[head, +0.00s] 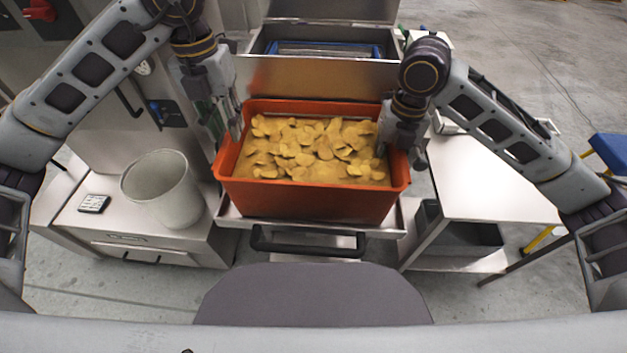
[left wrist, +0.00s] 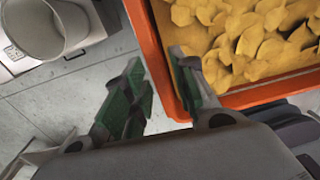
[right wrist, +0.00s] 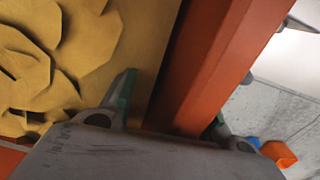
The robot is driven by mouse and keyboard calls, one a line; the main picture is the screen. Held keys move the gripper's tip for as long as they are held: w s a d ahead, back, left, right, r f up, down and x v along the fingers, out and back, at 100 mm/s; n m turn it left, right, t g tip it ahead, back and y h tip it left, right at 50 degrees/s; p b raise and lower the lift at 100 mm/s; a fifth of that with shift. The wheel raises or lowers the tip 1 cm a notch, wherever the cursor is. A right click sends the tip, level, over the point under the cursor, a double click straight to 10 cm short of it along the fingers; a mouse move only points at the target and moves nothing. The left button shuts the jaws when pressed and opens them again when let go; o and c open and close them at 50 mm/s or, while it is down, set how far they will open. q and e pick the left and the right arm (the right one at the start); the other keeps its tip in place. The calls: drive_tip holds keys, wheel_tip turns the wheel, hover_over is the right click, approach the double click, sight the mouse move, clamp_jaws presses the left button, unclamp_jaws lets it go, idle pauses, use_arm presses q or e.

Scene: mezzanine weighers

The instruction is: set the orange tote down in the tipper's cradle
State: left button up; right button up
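The orange tote (head: 307,200), filled with yellow chip-like pieces (head: 310,150), sits upright over the steel cradle (head: 228,215). Whether its whole base touches the cradle is hidden. My left gripper (head: 231,122) is at the tote's left wall. In the left wrist view its fingers (left wrist: 160,90) are apart, one over the orange rim (left wrist: 150,50) and one outside it. My right gripper (head: 396,150) is at the right wall. In the right wrist view its fingers (right wrist: 172,105) stand apart on either side of the wall (right wrist: 215,60), one inside by the chips and one outside.
A steel hopper with a raised lid (head: 330,76) stands behind the tote. A white bucket (head: 165,190) and a small dark device (head: 94,203) are on the left cabinet. A white table (head: 485,185) is at the right. A black handle bar (head: 308,250) is below the cradle.

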use_arm(q)
drive_tip(key=shift+a+r, duration=0.1)
drive_tip(key=shift+r, duration=1.4)
use_arm(e)
drive_tip(key=shift+r, duration=0.1)
drive_tip(key=shift+d+r, duration=0.15)
drive_tip(key=shift+r, duration=2.8)
drive_tip(key=shift+d+r, duration=0.1)
drive_tip(key=shift+r, duration=2.8)
use_arm(q)
drive_tip(key=shift+r, duration=0.15)
use_arm(e)
drive_tip(key=shift+r, duration=0.15)
